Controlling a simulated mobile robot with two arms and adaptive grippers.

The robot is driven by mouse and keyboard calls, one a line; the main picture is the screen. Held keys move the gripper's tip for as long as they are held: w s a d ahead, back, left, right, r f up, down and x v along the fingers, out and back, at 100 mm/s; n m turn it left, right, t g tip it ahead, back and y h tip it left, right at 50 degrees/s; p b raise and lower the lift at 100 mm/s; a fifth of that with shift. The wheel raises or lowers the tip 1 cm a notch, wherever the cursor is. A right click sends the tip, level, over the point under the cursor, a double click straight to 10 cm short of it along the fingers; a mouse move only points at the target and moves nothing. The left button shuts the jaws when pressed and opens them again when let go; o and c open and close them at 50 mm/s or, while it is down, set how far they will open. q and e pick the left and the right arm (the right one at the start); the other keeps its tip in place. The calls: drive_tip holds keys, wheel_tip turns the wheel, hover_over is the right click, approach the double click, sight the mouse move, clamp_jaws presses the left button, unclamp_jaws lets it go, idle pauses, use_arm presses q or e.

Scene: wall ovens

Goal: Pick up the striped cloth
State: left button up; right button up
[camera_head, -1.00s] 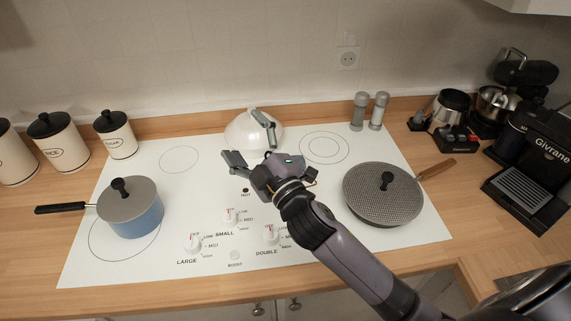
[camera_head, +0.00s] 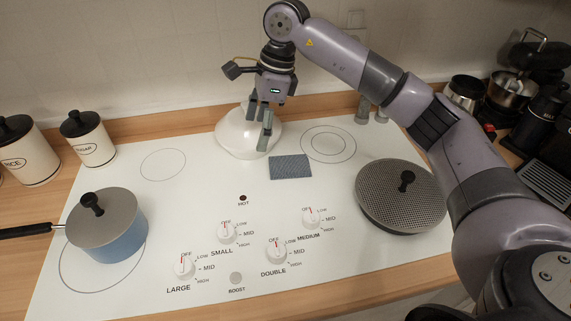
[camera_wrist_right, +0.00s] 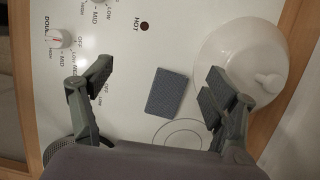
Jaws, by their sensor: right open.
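The striped cloth (camera_head: 290,167) is a small, flat, blue-grey rectangle with faint stripes. It lies on the white cooktop, in front of and just right of a white lidded dish. In the right wrist view, the cloth (camera_wrist_right: 167,93) shows between my spread fingers. My right gripper (camera_head: 262,122) is open and empty, pointing down above the cooktop, in front of the dish and a little left of the cloth. It also shows in the right wrist view (camera_wrist_right: 158,84). My left gripper is not in view.
The white dish (camera_head: 240,137) stands close to the right gripper's fingers and the cloth. A blue pot (camera_head: 118,240) stands at the left, a lidded pan (camera_head: 385,212) at the right. Knobs (camera_head: 227,232) line the cooktop's front. The surface around the cloth's front is clear.

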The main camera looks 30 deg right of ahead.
drive_tip(key=d+r+h, duration=0.2)
drive_tip(key=d+h, duration=0.1)
drive_tip(key=d, duration=0.5)
drive_tip(key=p, duration=0.3)
hover_over(294, 163)
drive_tip(key=shift+m, duration=0.4)
drive_tip(key=f, duration=1.1)
drive_tip(key=shift+s+a+f, duration=0.15)
drive_tip(key=shift+a, duration=0.1)
drive_tip(key=shift+d+f+p, duration=0.1)
drive_tip(key=shift+f+p, duration=0.45)
drive_tip(key=f, duration=0.1)
drive_tip(key=f+p, duration=0.1)
drive_tip(key=f, duration=0.1)
drive_tip(key=shift+d+f, duration=0.2)
drive_tip(key=shift+f, duration=0.1)
drive_tip(key=shift+f+p, duration=0.3)
drive_tip(key=shift+f, duration=0.05)
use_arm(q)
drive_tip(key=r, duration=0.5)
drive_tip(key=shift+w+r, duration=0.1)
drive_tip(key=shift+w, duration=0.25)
use_arm(e)
drive_tip(key=shift+c, duration=0.2)
drive_tip(key=c, duration=1)
